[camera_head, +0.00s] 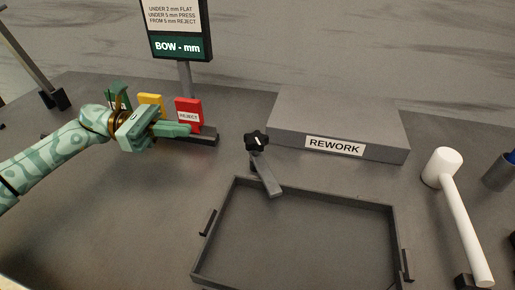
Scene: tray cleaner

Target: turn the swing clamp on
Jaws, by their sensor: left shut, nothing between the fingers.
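The swing clamp (266,177) stands at the back left corner of a dark grey tray. It has a black star knob (256,141) with a white mark on top, and a grey arm that points down and right, its end over the tray's back rim. My left gripper (188,129) is shut and empty, left of the clamp and apart from it, in front of the coloured cards. My right gripper is not in view.
The tray (322,191) is empty where visible. A grey REWORK block (345,126) stands behind it. A red REJECT card (188,110) and a yellow card (151,103) stand close to my left gripper. A white mallet (457,213) lies at right. A sign (178,30) stands behind.

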